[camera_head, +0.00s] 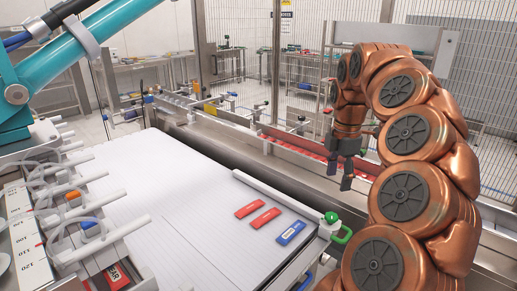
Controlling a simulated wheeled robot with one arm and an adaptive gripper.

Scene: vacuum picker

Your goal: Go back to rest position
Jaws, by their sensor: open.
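My gripper (345,168) is at the end of my copper-coloured arm (410,135), at the right of the view. It points down and its fingers look open, with nothing seen between them. It is past the far right edge of the white table (150,190), apart from the things lying there. My arm curves up from the bottom right and bends over to the gripper.
Two red pieces (252,208) and a blue piece (291,233) lie near the table's right corner. A green knob (331,217) and handle (342,235) stand there. A teal machine arm (95,45) and white suction bars (85,200) occupy the left. Mesh fencing (478,90) stands behind.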

